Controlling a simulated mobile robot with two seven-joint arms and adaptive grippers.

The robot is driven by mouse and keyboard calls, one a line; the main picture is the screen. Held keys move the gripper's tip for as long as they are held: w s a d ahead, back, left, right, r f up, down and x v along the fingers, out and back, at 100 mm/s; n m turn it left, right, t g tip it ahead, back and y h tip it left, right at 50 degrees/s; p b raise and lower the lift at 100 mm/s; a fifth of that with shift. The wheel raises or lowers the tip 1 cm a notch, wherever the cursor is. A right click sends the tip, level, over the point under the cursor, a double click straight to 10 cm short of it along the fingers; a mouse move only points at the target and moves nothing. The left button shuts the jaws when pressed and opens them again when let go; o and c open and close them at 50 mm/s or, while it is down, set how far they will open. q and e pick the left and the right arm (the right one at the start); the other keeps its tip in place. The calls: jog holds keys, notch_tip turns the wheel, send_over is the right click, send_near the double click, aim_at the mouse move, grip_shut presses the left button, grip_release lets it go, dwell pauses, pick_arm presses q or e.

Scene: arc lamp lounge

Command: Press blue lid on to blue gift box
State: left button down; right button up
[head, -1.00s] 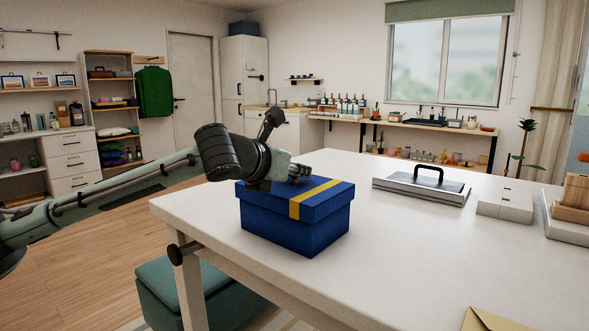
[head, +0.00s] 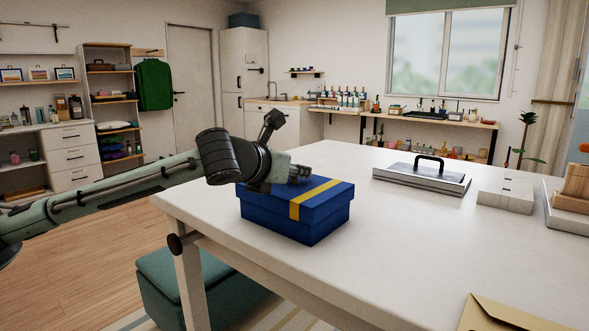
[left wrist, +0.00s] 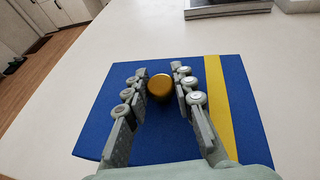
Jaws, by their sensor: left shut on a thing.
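The blue gift box (head: 275,224) stands upright on the white table near its left end. The blue lid (head: 330,190), with a yellow band across it, sits level on top of the box. In the left wrist view the lid (left wrist: 82,125) fills the middle, with a round gold knob (left wrist: 160,88) at its centre. My left gripper (head: 302,176) is over the lid and shut on the knob, one finger on each side. The head view hides the knob behind the fingers. The box body is hidden under the lid in the wrist view. My right gripper is not in view.
The white table (head: 400,260) is clear around the box. A grey tray-like case with a black handle (head: 422,180), white blocks (head: 506,194) and a wooden piece (head: 572,188) are at the right. A tan envelope (head: 500,315) lies in front. A green ottoman (head: 172,290) is below the left edge.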

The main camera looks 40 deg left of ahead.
aim_at(277, 195)
pick_arm(q)
jog(key=shift+f, duration=0.35)
jog(key=c, duration=1.2)
grip_release()
jog(key=v, duration=0.7)
jog(key=shift+s+r, duration=0.1)
jog(key=shift+s, duration=0.2)
